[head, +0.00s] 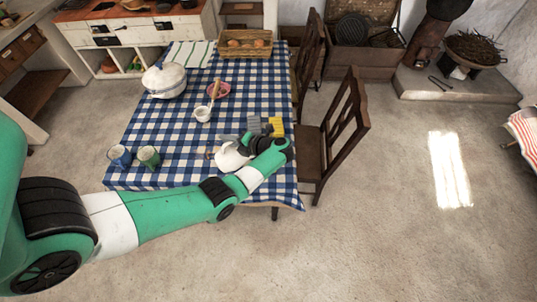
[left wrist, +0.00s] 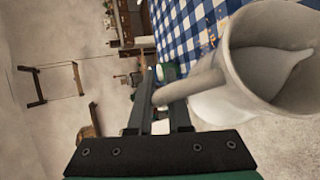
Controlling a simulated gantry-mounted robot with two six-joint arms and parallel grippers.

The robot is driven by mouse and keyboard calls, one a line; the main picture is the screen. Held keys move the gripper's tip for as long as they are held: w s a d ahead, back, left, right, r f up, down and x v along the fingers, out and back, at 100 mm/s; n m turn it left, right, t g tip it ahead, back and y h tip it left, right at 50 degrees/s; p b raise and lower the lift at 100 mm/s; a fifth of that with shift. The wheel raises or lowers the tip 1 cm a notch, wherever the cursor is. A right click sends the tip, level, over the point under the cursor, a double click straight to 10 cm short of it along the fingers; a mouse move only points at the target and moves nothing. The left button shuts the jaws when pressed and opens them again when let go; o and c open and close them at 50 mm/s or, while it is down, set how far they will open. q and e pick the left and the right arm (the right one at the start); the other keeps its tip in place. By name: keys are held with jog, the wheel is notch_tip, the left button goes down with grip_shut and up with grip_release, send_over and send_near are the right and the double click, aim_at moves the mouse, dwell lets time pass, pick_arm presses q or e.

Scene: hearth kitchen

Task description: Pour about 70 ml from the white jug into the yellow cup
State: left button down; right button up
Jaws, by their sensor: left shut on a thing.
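The white jug (head: 232,157) shows over the front right part of the checked table, partly covered by my left arm. In the left wrist view the jug (left wrist: 235,75) is large at the right, its open mouth facing the camera and a pale surface inside. My left gripper (left wrist: 158,105) is shut on the jug's handle. I cannot tell how far the jug is above the cloth. My right gripper is not in view.
A blue cup (head: 119,156) and a green cup (head: 148,156) stand at the table's front left. A chair (head: 335,135) is at right.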

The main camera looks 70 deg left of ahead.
pick_arm(q)
jog(key=shift+w+r, duration=0.15)
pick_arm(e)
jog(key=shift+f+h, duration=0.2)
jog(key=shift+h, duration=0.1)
pick_arm(q)
jog(key=shift+w+r+g+b, duration=0.2)
jog(key=shift+w+g+b, duration=0.1)
jog(key=shift+w, duration=0.05)
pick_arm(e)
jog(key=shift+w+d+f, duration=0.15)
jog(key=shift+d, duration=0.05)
pick_arm(q)
jog(key=shift+w+r+m+g+y+b, duration=0.35)
jog(key=shift+w+b, duration=0.2)
jog(key=shift+w, duration=0.2)
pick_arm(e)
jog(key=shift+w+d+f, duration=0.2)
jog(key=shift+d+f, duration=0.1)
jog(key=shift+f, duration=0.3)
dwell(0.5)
